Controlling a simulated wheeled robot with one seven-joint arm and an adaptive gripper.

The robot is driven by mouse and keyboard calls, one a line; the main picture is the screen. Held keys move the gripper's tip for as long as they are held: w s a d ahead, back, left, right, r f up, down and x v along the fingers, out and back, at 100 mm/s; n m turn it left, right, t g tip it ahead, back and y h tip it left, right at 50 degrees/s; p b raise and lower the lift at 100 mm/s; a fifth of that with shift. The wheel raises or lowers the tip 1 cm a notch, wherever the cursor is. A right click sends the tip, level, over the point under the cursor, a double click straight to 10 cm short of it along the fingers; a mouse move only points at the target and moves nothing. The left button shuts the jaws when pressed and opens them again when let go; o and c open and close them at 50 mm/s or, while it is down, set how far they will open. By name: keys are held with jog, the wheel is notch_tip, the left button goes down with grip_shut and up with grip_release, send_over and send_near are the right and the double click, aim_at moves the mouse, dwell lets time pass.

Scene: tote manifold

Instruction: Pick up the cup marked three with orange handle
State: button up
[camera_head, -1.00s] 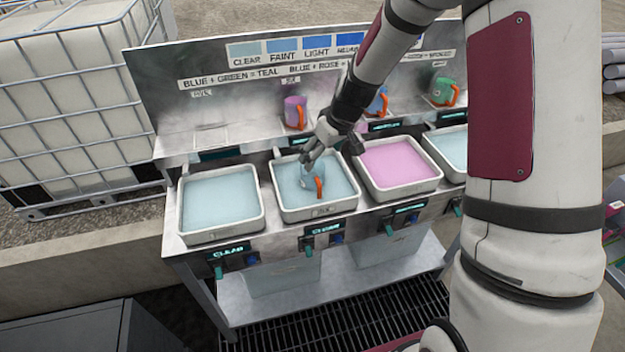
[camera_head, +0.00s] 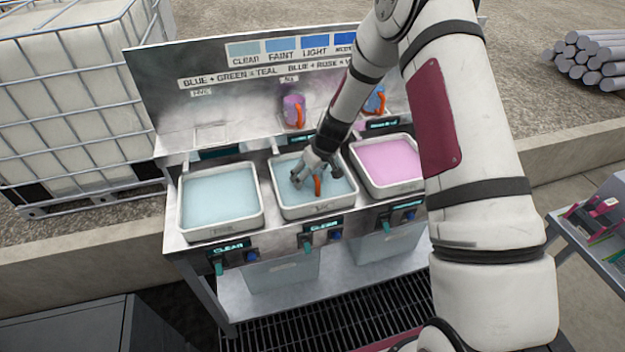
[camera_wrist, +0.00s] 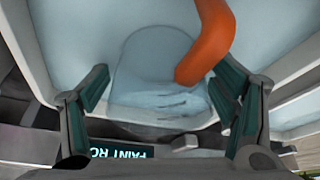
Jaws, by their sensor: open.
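A pale, see-through cup (camera_wrist: 155,75) with an orange handle (camera_wrist: 210,45) is in the second tray (camera_head: 315,211), which holds pale blue liquid. The orange handle also shows in the head view (camera_head: 317,186), just below my gripper. My gripper (camera_head: 308,180) is low over this tray. In the wrist view my gripper (camera_wrist: 160,95) is open, its fingers to the left and right of the cup, with the handle by the right finger. I cannot tell whether a finger touches it. No number on the cup is legible; my gripper hides most of it in the head view.
A pale blue tray (camera_head: 219,236) stands left and a pink tray (camera_head: 392,190) right. A purple cup (camera_head: 293,110) and a blue cup (camera_head: 376,100), both with orange handles, sit on the shelf behind. A back panel (camera_head: 230,85) rises behind the trays.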

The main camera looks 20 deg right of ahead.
jog(key=shift+w+f, duration=0.15)
jog(key=shift+f, duration=0.2)
jog(key=c, duration=1.4)
jog(key=shift+r, duration=0.1)
